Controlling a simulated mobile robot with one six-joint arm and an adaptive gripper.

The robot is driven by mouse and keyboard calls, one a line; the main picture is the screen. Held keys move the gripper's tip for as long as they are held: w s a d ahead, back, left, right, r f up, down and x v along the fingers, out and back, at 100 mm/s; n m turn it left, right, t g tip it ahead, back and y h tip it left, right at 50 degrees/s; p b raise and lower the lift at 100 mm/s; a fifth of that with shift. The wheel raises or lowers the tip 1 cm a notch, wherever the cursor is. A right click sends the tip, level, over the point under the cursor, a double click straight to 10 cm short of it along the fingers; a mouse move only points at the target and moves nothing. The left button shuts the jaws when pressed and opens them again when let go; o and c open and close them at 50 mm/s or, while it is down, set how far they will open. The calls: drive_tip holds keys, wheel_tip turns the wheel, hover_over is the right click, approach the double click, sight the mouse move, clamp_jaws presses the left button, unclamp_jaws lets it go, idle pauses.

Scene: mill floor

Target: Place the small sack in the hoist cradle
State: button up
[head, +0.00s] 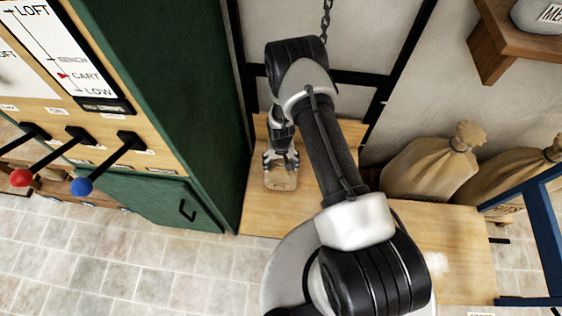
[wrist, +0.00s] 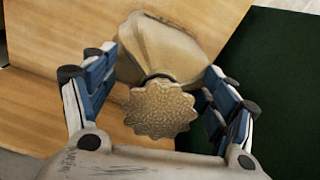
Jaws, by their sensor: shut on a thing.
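The small tan sack (head: 281,180) is between the fingers of my gripper (head: 280,158), over a light wooden surface in front of the black frame. In the wrist view the sack (wrist: 172,48) lies between the two blue-padded fingers, its round gathered top (wrist: 160,110) towards the camera. My gripper (wrist: 158,92) is shut on it. I cannot tell whether the sack's base touches the wood. A chain (head: 326,20) hangs at the top of the head view. I cannot make out the hoist cradle for certain; my arm hides part of that area.
A green cabinet (head: 200,100) stands close left of the sack. Its panel has levers with red (head: 20,178) and blue (head: 82,187) knobs and a gauge with a red pointer near CART. Large sacks (head: 428,168) stand at right, below a wooden shelf (head: 500,50), beside a blue frame (head: 545,230).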

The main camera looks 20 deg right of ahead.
sight(277, 178)
drive_tip(key=shift+f+b, duration=0.45)
drive_tip(key=shift+f, duration=1.4)
drive_tip(key=o, duration=2.1)
